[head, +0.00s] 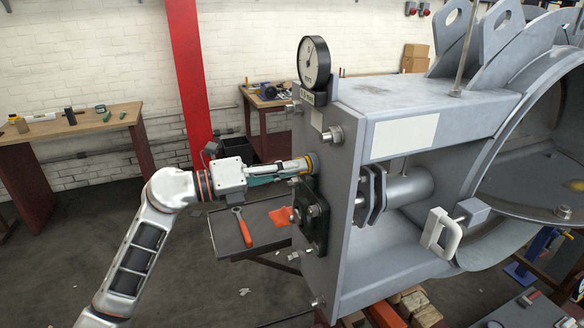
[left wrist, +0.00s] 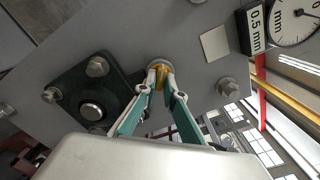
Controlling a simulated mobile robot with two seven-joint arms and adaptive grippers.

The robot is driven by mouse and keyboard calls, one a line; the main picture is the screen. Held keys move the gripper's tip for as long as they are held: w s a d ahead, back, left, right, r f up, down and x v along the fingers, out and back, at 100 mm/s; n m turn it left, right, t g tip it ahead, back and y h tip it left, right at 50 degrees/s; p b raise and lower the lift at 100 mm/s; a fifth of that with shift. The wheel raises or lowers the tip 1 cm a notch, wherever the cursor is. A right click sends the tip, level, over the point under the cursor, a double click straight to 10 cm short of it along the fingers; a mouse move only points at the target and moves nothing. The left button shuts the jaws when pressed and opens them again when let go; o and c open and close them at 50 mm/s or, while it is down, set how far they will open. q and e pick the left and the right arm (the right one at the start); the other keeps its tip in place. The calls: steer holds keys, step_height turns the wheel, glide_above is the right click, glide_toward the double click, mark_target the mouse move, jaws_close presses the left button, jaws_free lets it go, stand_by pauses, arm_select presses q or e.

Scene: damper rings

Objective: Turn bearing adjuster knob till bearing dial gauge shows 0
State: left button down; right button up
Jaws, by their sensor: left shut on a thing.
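The bearing adjuster knob (head: 309,163) is a small yellowish piece with a grey collar on the left face of the big grey housing (head: 352,190). In the left wrist view the yellow knob (left wrist: 161,75) sits between the fingertips. My left gripper (head: 302,165) is shut on it, its fingers partly hiding it. The bearing dial gauge (head: 314,63) is a round white dial with a black rim at the housing's top left edge. It also shows, cut off, in the left wrist view (left wrist: 297,20), beside a "0.5 mm" label. I cannot read its needle surely. My right gripper is not in view.
A black bolted flange (head: 313,214) lies just below the knob, and a hex bolt (head: 332,134) stands out above it. A low tray table (head: 226,240) with an orange-handled wrench (head: 242,228) is below my left arm. Wooden benches stand behind.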

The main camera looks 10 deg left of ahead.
arm_select(q)
steer(key=shift+w+a+r+n, duration=0.15)
steer(key=shift+r+n, duration=0.3)
steer(key=shift+n, duration=0.65)
steer(key=n, duration=0.3)
steer(key=c, duration=2.1)
jaws_free()
steer(key=shift+f, duration=0.2)
steer(key=shift+f, duration=0.15)
steer(key=shift+v, duration=1)
